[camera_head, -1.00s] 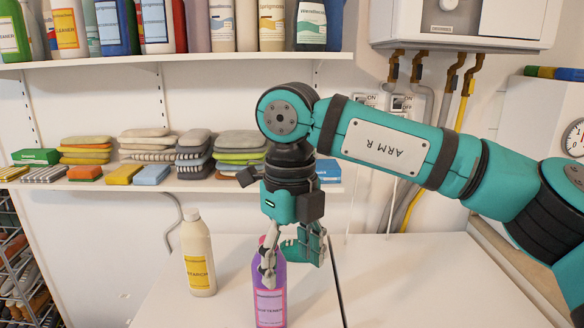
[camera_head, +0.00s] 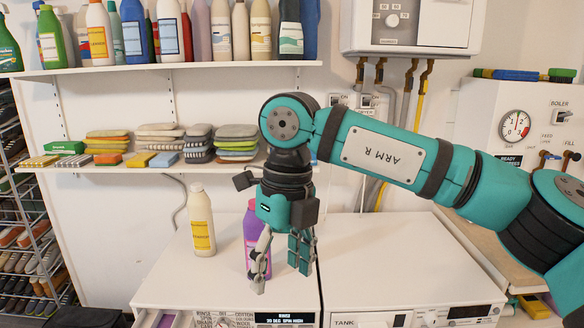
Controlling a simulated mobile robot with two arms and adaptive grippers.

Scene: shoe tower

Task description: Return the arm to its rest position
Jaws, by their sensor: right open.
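My right arm (camera_head: 385,150) comes in from the right at about mid-height of the view. Its teal gripper (camera_head: 280,264) hangs downward with its fingers apart and nothing between them. A purple bottle (camera_head: 252,222) stands upright on the white machine top behind the gripper, partly hidden by it. A cream bottle with a yellow label (camera_head: 201,222) stands upright to the left of the purple one. My left gripper is not in view.
Shelves above hold bottles (camera_head: 230,30) and stacked sponges (camera_head: 235,140). A boiler box (camera_head: 410,25) and pipes (camera_head: 415,90) are on the wall behind the arm. The right machine top (camera_head: 390,250) is clear. A shoe rack (camera_head: 25,240) stands at far left.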

